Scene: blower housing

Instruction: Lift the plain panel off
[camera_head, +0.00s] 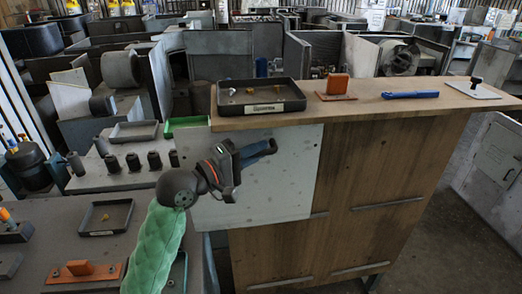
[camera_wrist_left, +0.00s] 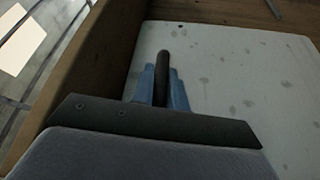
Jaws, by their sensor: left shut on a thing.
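The plain panel (camera_head: 288,188) is a pale grey, speckled sheet against the upper left of the wooden front in the head view. It fills much of the right of the left wrist view (camera_wrist_left: 230,85). My left gripper (camera_head: 270,147) is in front of the panel, near its upper middle. In the left wrist view its blue fingers (camera_wrist_left: 163,82) are shut around a dark upright bar (camera_wrist_left: 163,62), which looks like the panel's handle. Where the bar joins the panel is hidden. My right gripper is in neither view.
A wooden ledge (camera_head: 400,106) above the panel holds a dark tray (camera_head: 295,104), an orange-handled plate (camera_head: 336,88), a blue tool (camera_head: 410,95) and a white plate with a black knob (camera_head: 482,90). At left, a grey bench holds dark cylinders (camera_head: 154,160) and a small tray (camera_head: 107,231).

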